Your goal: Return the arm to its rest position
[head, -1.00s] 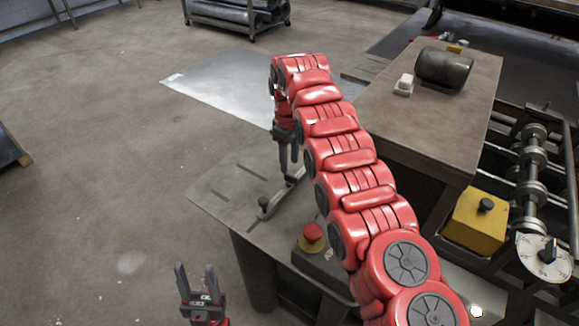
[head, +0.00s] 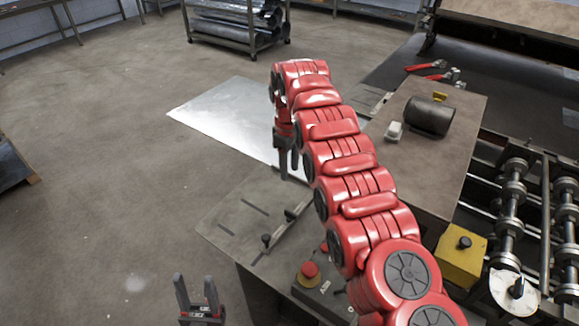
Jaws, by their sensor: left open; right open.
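My red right arm (head: 345,170) reaches from the bottom right up to the middle of the head view. Its black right gripper (head: 288,170) hangs pointing down in front of the flat metal sheet (head: 225,115), open, with nothing seen between its fingers. The arm hides part of the bench and sheet behind it. My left gripper (head: 198,290) shows at the bottom left with its fingers pointing up. It is open and empty, with only floor behind it.
A grey bench (head: 235,215) with slots and a red stop button (head: 309,270) lies under the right arm. A roller machine (head: 511,190) stands beyond.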

